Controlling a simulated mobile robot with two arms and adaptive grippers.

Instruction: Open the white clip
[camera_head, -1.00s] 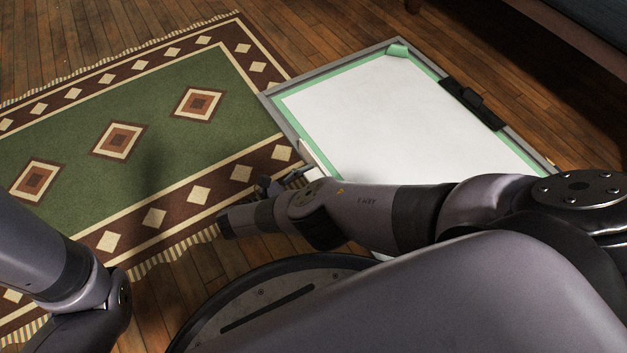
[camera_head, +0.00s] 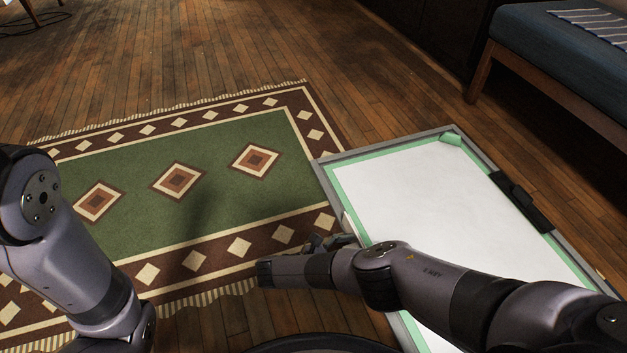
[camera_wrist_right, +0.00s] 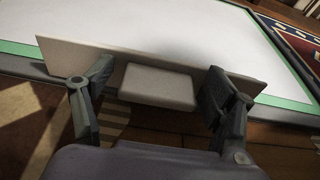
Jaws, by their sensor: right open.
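The white clip (camera_wrist_right: 157,88) is a long pale plate with a raised block-like tab on the near edge of a framed board (camera_head: 440,185). In the head view, a small part of the clip (camera_head: 349,226) shows at the board's left edge, mostly hidden by my right arm. My right gripper (camera_wrist_right: 158,82) is open, with one finger on each side of the tab and gaps between fingers and tab. It also shows in the head view (camera_head: 329,241) beside the clip. My left arm comes in at the left; its gripper is outside the frame.
The board lies flat, with white paper and green tape (camera_head: 450,140) along its edges. A black clip (camera_head: 521,202) sits on its right edge. A green patterned rug (camera_head: 200,200) lies left of it. A blue-cushioned bench (camera_head: 560,60) stands at the back right. Bare wood floor lies behind.

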